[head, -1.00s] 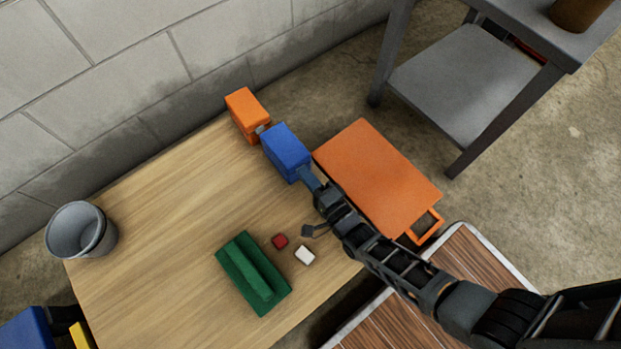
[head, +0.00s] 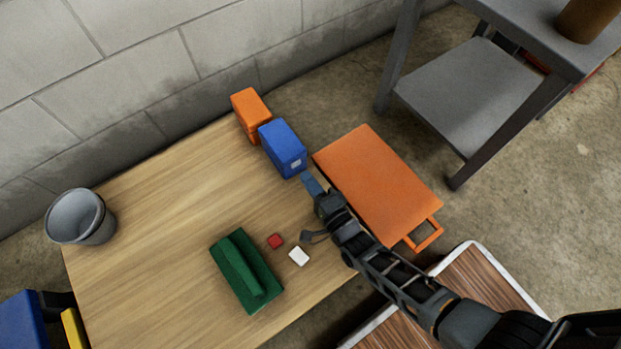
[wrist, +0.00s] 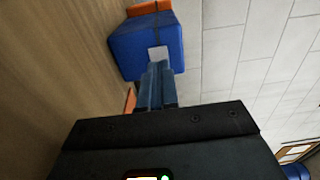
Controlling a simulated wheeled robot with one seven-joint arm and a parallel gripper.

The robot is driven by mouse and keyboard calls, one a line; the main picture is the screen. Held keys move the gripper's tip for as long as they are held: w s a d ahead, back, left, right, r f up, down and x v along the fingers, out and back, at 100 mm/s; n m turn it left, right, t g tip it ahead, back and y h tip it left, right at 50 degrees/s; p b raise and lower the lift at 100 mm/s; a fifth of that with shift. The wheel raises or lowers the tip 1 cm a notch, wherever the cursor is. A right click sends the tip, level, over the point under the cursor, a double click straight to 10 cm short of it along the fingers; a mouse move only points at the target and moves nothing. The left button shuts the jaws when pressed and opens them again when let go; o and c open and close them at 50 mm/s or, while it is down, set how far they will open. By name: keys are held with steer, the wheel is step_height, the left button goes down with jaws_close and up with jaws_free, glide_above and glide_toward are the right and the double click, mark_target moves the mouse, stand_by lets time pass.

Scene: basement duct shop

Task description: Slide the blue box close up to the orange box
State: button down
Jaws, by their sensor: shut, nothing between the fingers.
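The blue box (head: 283,147) stands at the far end of the wooden table, with a white patch on its near face. The orange box (head: 250,110) stands just behind it, and little or no gap shows between them. My gripper (head: 310,183) is shut and empty on the near side of the blue box, with a small gap appearing between fingertips and box. In the wrist view, my shut fingers (wrist: 158,78) point at the white patch on the blue box (wrist: 128,46). The orange box (wrist: 150,7) shows partly behind it; whether the boxes touch is hard to tell.
On the table (head: 165,210) are a grey bucket (head: 80,217), a green block-like thing (head: 246,270), a red cube (head: 275,241) and a white cube (head: 299,256). An orange case (head: 375,180) lies right of the table. A block wall (head: 140,70) runs behind.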

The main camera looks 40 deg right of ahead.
steer(key=shift+s+r, duration=0.1)
steer(key=shift+s, duration=0.65)
steer(key=shift+s+p, duration=0.35)
steer(key=shift+s, duration=0.05)
steer(key=s+p, duration=0.1)
steer(key=s, duration=0.7)
steer(key=shift+s+a+p, duration=0.1)
steer(key=shift+s+p, duration=0.05)
steer(key=shift+p, duration=0.2)
